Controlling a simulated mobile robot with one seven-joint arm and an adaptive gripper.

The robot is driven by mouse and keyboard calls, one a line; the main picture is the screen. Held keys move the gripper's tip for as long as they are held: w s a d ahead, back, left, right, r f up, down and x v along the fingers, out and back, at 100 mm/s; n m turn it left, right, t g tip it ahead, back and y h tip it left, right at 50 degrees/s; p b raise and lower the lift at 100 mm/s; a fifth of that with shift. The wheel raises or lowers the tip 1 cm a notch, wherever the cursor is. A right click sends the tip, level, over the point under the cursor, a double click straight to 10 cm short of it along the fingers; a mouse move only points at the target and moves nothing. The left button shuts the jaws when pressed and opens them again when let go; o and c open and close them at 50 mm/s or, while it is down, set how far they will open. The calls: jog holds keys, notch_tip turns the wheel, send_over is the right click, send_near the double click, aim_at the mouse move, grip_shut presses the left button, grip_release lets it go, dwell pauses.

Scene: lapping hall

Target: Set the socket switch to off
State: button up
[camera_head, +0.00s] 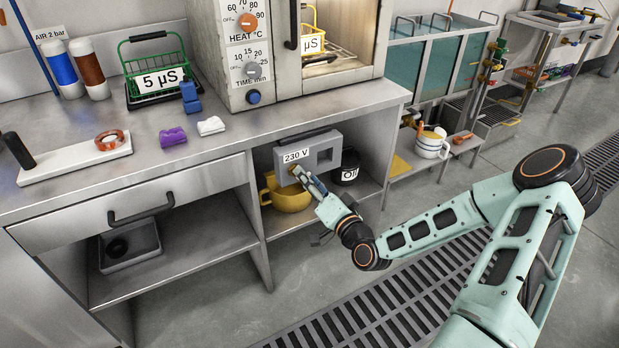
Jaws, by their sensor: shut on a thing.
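The grey socket box (328,141) with a "230 V" label is mounted under the bench top, above the open lower shelf. It has a dark square socket opening on its right part. A small brass-coloured switch (293,170) shows at its lower left, below the label. My gripper (298,173) reaches up from the lower right, with its fingertips at the switch and shut on it. The fingers hide most of the switch, and I cannot tell its position.
A yellow pot (286,198) stands on the shelf just below my gripper, and a dark jar (346,168) stands to its right. The steel bench top (100,190) overhangs the shelf. The floor in front is clear, with a drain grating (350,312).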

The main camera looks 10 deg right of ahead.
jog(key=shift+s+a+f+m, duration=0.1)
jog(key=shift+a+f+m, duration=0.1)
jog(key=shift+m, duration=1.1)
jog(key=shift+a+f+m, duration=0.1)
jog(key=shift+f+m, duration=0.05)
jog(key=shift+m, duration=1.15)
jog(key=shift+s+a+f+m, duration=0.1)
jog(key=shift+f+m, duration=0.1)
jog(key=shift+m, duration=1.1)
jog(key=o, duration=1.2)
jog(key=shift+c, duration=0.2)
jog(key=v, duration=1.2)
